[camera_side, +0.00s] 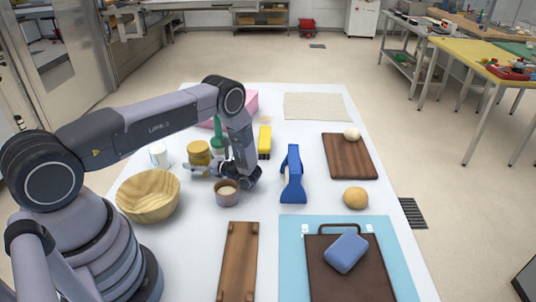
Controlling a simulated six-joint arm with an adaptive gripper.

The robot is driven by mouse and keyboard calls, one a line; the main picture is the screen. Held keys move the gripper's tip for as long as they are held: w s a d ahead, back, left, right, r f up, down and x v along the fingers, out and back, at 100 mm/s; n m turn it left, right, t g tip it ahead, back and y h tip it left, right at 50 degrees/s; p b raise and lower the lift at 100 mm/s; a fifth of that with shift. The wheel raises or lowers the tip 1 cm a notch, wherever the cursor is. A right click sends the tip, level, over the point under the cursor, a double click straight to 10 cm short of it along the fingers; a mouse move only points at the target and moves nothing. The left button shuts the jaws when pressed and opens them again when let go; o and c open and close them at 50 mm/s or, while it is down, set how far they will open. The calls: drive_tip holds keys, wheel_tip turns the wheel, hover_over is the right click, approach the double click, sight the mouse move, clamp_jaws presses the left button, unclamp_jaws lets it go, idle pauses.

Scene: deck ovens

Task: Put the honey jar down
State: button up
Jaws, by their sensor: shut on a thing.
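The honey jar (199,152), a small golden-yellow jar, is at the left of the white table in the side view. My gripper (198,170) reaches in from the right, low over the table, and is shut on the jar. The fingers are small and partly merge with the jar, so their exact contact is hard to see. The jar looks about upright. Its base is hidden by the gripper, and I cannot tell whether it touches the table.
Close around stand a white cup (158,155), a wooden bowl (148,194), a brownish cup (228,193) and a green bottle (217,128). A pink box (244,104) is behind. A blue tool (293,176) and brown board (350,160) lie right. Bare table shows between them.

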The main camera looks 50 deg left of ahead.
drive_tip(key=o, duration=1.2)
drive_tip(key=shift+f, duration=0.1)
